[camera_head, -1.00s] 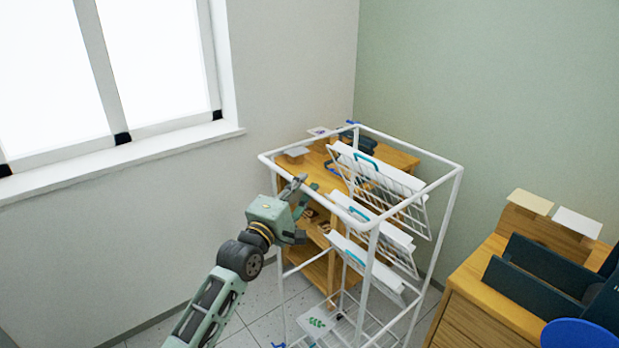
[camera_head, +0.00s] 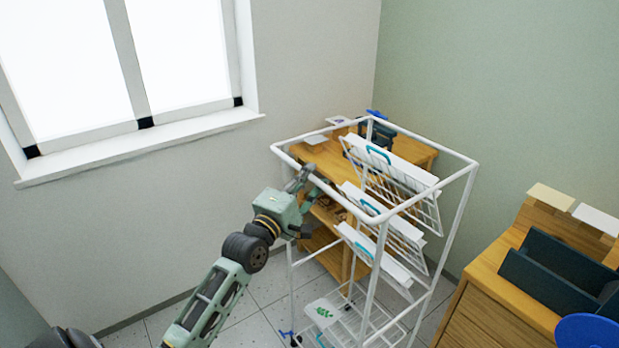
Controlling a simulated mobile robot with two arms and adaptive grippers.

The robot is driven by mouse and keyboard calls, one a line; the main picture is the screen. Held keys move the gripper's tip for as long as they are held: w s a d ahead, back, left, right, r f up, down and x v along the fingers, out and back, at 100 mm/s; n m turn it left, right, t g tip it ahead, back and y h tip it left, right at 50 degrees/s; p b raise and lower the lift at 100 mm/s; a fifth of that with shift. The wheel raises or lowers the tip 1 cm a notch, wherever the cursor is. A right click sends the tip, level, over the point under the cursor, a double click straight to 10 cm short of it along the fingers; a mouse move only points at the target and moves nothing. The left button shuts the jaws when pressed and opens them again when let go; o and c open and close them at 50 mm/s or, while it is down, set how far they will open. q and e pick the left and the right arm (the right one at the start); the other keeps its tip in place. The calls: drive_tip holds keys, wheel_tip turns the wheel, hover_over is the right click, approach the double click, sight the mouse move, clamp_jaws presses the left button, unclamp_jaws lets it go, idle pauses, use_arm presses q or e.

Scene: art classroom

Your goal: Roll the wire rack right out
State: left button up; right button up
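The white wire rack (camera_head: 428,182) stands upright on the floor, an open tube frame with several tilted wire shelves bearing white boards and teal handles. My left gripper (camera_head: 305,183) is at the top rail on its left front side, with its fingers closed around the tube; the fingertips are small and partly hidden by the rail. My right gripper is not in view.
A wooden shelf unit (camera_head: 328,157) stands close behind the rack in the corner. A wooden cabinet (camera_head: 500,303) with dark blue holders (camera_head: 558,277) is to the right. Tiled floor (camera_head: 262,290) shows free at the front left, below the window wall.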

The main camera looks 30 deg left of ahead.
use_arm(q)
drive_tip(key=shift+o, duration=0.2)
drive_tip(key=s+f, duration=0.2)
drive_tip(key=s, duration=0.9)
drive_tip(key=shift+s+d, duration=0.3)
drive_tip(key=shift+s, duration=0.05)
